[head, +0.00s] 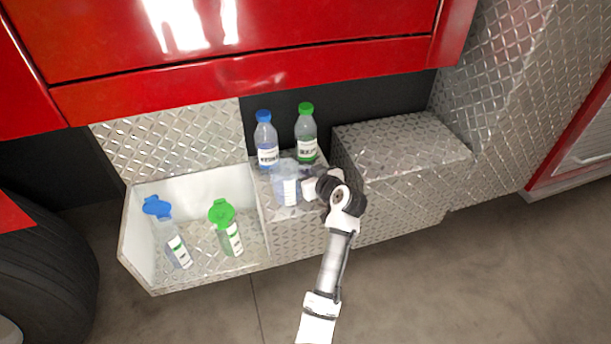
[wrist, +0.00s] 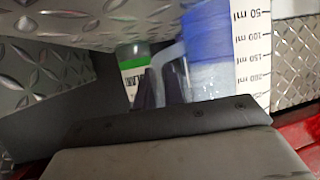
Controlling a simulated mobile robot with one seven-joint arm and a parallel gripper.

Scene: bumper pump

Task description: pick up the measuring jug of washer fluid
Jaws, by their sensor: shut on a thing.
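The measuring jug (head: 286,184) is clear, with a white scale strip, and appears upright at the middle diamond-plate step. I cannot tell whether its base touches the step. In the wrist view the jug (wrist: 207,70) shows blue fluid, ml marks and a clear handle (wrist: 160,72). My gripper (head: 312,188) reaches the jug from its right side. Its dark fingers (wrist: 160,92) are shut on the handle; the gripper body hides the lower part of the jug in the wrist view.
A blue-capped bottle (head: 266,140) and a green-capped bottle (head: 306,133) stand close behind the jug. The open bin (head: 138,250) at left holds a blue-lidded bottle (head: 170,232) and a green-lidded bottle (head: 226,228). A higher plate block (head: 400,150) stands right; red bodywork (head: 250,85) overhangs behind.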

